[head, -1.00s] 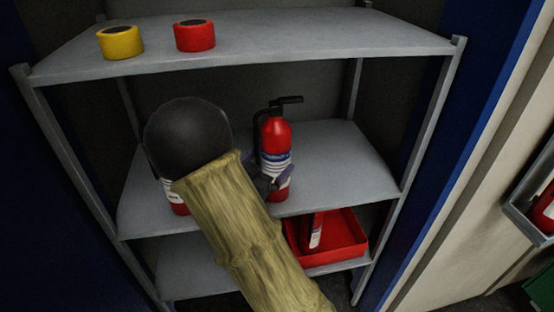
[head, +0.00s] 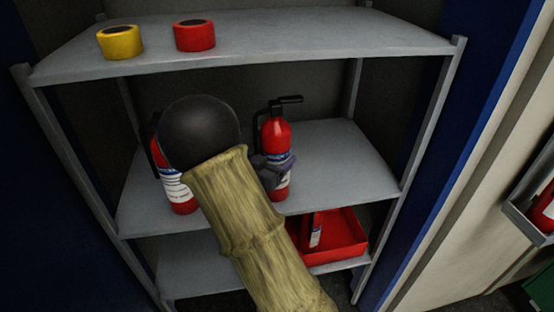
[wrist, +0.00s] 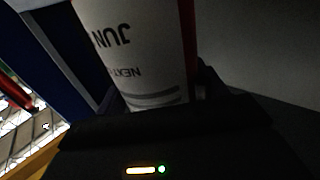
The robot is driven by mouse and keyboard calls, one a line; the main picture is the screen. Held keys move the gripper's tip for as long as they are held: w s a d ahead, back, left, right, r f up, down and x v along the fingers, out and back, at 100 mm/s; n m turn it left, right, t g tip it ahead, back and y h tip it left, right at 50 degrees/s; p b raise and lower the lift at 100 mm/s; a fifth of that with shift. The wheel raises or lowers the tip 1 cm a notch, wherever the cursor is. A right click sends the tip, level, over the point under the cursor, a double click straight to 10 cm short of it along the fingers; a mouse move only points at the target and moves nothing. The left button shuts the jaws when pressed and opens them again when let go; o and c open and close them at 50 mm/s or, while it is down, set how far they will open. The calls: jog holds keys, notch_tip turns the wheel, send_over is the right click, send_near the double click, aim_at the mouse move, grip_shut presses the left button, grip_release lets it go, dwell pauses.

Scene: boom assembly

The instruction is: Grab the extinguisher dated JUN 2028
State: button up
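A red extinguisher (head: 277,133) with a black handle stands upright on the middle shelf, right of my arm. A second red extinguisher (head: 180,190) with a white label stands left of it, partly hidden by my arm. My gripper (head: 276,171) is at the lower body of the right extinguisher, with its fingers around the label area. In the wrist view, a white label (wrist: 133,50) fills the space between the dark fingers, reading "JUN" and "NEXT" upside down; no year is legible. Whether the fingers press on the body is not clear.
The top shelf (head: 330,35) holds a yellow tape roll (head: 120,42) and a red tape roll (head: 194,36). A red tray (head: 345,240) with a small red item sits on the bottom shelf. Shelf posts flank both sides. The middle shelf is clear right of the extinguisher.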

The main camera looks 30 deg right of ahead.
aim_at(276, 144)
jog(key=c, duration=1.1)
jog(key=shift+d+r, duration=0.1)
jog(key=shift+r, duration=0.1)
grip_shut()
jog(key=shift+r, duration=0.15)
jog(key=shift+w+r, duration=0.1)
jog(key=shift+r, duration=1.65)
jog(key=v, duration=1.8)
jog(key=shift+f, duration=0.15)
